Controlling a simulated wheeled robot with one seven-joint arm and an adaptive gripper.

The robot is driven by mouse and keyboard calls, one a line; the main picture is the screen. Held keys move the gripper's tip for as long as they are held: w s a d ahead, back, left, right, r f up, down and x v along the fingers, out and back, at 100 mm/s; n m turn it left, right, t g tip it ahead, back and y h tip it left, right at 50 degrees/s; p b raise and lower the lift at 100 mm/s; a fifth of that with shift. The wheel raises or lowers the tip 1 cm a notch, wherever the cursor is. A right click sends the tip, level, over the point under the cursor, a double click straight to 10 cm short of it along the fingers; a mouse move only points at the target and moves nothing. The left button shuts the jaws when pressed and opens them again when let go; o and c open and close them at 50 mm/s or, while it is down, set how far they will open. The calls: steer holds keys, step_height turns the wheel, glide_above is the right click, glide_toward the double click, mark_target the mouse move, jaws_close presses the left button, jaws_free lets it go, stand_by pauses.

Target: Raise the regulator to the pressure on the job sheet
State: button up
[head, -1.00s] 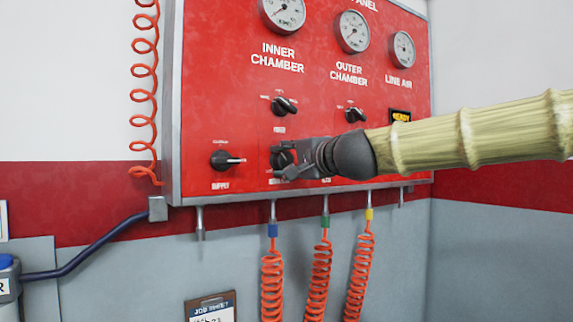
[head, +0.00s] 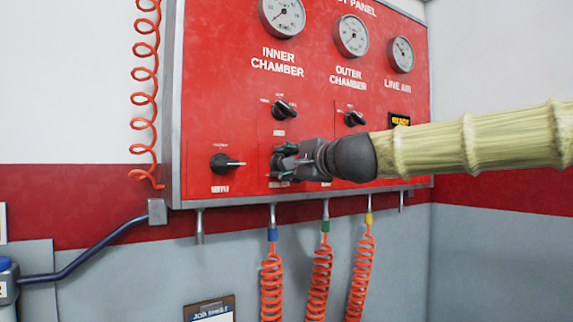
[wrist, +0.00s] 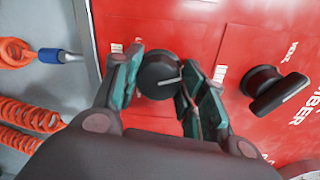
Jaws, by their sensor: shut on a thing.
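The regulator knob (wrist: 158,76) is a round dark knob with a pale pointer line, low on the red panel (head: 225,110). My gripper (wrist: 160,88) is shut on it, with a teal-padded finger on each side. In the head view my gripper (head: 284,162) covers most of the knob and its label. The line air gauge (head: 401,54), inner chamber gauge (head: 283,14) and outer chamber gauge (head: 352,34) are above; their readings are too small to tell. The job sheet (head: 210,309) is on a clipboard below, mostly cut off and unreadable.
The supply knob (head: 227,163) is left of my gripper. The inner chamber knob (head: 284,110) is just above it and the outer chamber knob (head: 355,118) is at upper right. Coiled orange hoses (head: 271,285) hang below the panel. A yellow-lettered display (head: 400,119) is partly hidden.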

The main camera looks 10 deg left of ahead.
steer(key=o, duration=1)
steer(key=v, duration=1.2)
steer(key=shift+d, duration=0.1)
stand_by(0.7)
